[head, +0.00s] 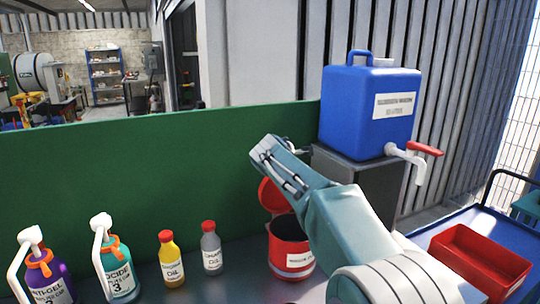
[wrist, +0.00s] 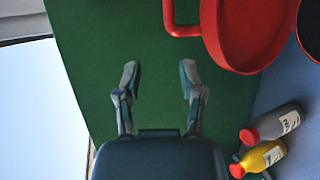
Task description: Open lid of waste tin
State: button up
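The red waste tin (head: 289,245) stands on the bench in the head view, with a white label on its front. Its red lid (head: 271,194) is raised at the back left of the rim, and the dark inside shows. In the wrist view the lid (wrist: 245,28) and its red handle (wrist: 181,28) are at the top, with part of the tin's dark opening at the right edge. My gripper (wrist: 158,78) is open and empty, its fingers apart against the green panel and clear of the lid in the picture. In the head view its fingertips are mostly hidden by my arm.
A yellow bottle (head: 171,260) and a grey bottle (head: 211,248) stand left of the tin, with two pump bottles farther left. A blue water container (head: 350,108) sits on a dark stand behind. A green panel (head: 130,180) backs the bench. A red tray (head: 480,262) is at right.

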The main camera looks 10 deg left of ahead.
jog(key=shift+s+d+r, duration=0.2)
jog(key=shift+s+d, duration=0.1)
jog(key=shift+d, duration=0.45)
jog(key=shift+w+f, duration=0.1)
jog(key=shift+f, duration=0.05)
grip_shut()
jog(key=s+d+f+m+t+y, duration=0.3)
jog(key=s+d+m+y, duration=0.3)
jog(key=d+m+y, duration=0.65)
jog(key=w+a+m+h, duration=0.2)
jog(key=w+a+h, duration=0.1)
jog(key=w+a, duration=0.6)
jog(key=shift+x, duration=1)
